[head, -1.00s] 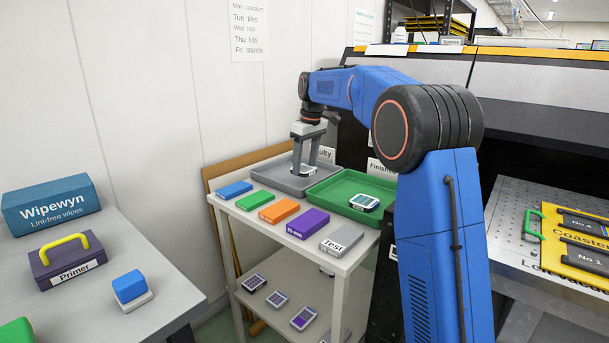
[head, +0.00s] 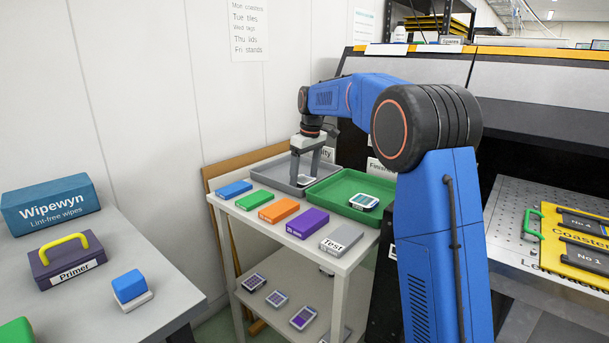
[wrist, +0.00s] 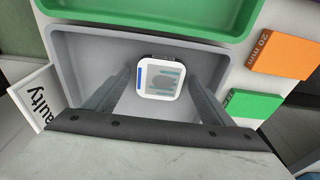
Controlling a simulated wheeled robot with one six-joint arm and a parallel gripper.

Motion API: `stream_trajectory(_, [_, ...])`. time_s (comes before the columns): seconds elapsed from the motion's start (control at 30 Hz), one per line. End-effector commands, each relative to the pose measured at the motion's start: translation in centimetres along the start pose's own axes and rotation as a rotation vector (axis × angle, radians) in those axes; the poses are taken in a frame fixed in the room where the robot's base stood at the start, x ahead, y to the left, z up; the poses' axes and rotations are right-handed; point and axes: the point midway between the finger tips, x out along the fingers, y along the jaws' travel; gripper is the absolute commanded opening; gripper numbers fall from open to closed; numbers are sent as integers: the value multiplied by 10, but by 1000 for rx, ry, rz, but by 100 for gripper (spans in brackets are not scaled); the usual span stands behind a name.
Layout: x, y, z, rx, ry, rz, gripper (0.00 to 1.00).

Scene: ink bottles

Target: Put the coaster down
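The coaster (head: 305,181), a white rounded square with a blue stripe and a printed pattern, lies flat in the grey tray (head: 268,172) marked Faulty. In the wrist view the coaster (wrist: 159,82) shows whole, print side up, on the tray floor. My gripper (head: 305,172) is over the grey tray, pointing down. Its fingers (wrist: 160,73) stand open on either side of the coaster, with a small gap on each side.
The green tray (head: 335,204) beside it holds another coaster (head: 364,201). Blue, green, orange, purple and grey blocks (head: 342,241) line the shelf's front edge. The Faulty sign (wrist: 36,97) stands close by the grey tray.

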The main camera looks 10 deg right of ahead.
Motion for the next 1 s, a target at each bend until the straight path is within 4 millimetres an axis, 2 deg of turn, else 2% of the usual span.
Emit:
stream_trajectory(0.17, [-3,0,0,0,0,0,76])
stream_trajectory(0.27, [-11,0,-1,0,1,1,76])
stream_trajectory(0.7, [-90,1,-1,1,1,1,76])
stream_trajectory(0.9, [-114,0,-1,1,1,1,76])
stream_trajectory(1.0, [-120,0,0,0,0,0,76])
